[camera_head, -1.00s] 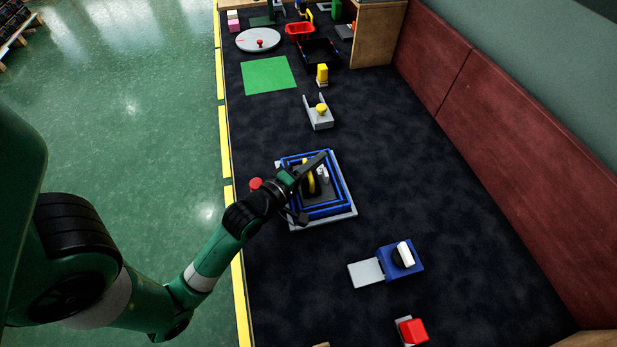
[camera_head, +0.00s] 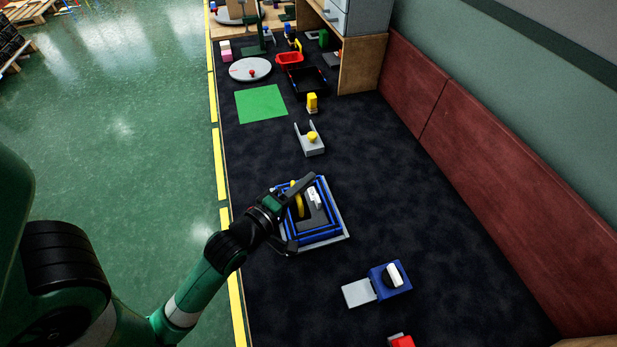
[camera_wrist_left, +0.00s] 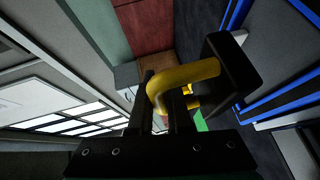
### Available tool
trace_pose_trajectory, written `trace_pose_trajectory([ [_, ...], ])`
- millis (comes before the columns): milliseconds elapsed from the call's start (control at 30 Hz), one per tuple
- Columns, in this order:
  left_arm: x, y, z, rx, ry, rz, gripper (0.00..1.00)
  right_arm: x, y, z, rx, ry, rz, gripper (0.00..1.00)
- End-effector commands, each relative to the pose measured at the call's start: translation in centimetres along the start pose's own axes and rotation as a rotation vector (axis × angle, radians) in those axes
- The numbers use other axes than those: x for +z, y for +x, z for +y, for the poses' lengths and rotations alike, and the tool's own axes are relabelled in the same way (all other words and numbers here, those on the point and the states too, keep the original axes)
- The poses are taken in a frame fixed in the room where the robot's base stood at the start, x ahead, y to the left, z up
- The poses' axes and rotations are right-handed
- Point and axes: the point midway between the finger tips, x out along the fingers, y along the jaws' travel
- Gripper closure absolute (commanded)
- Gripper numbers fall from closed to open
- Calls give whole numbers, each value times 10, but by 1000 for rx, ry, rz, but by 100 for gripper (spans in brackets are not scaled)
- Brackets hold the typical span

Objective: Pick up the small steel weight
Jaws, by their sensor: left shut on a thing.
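My left gripper (camera_head: 290,212) is at the blue-edged square tray (camera_head: 341,222), reaching over its left side. It is shut on a yellow handle (camera_head: 298,203). In the left wrist view, the gripper (camera_wrist_left: 168,88) has its two fingers close together at the curved yellow handle (camera_wrist_left: 190,75), which joins a dark block (camera_wrist_left: 232,65). A small pale grey piece (camera_head: 313,197) shows beside the handle within the tray outline. I cannot tell for sure which piece is the small steel weight. My right gripper is not in view.
A grey bracket with a yellow knob (camera_head: 312,137) stands beyond the tray. A blue block with a white handle (camera_head: 393,275) and a red block (camera_head: 402,341) lie nearer. A green mat (camera_head: 261,103) is farther back. The dark table is clear right of the tray.

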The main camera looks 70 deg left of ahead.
Motion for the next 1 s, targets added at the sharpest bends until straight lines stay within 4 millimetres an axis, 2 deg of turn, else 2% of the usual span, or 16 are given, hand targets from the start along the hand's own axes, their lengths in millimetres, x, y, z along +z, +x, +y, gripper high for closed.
trace_pose_trajectory([
  [33, 3, -16, 24, 5, 2, -7, 100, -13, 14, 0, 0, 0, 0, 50],
  [67, 5, -24, 33, 6, 2, -7, 100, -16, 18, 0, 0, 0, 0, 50],
  [200, 18, -62, 43, -6, 6, -12, 100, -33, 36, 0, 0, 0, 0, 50],
  [400, 28, -93, 52, 3, 6, -12, 100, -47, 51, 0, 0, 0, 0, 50],
  [633, 33, -108, 52, -4, 5, -7, 100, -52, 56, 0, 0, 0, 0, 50],
  [1000, 36, -111, 56, 7, 3, -22, 100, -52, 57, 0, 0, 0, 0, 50],
])
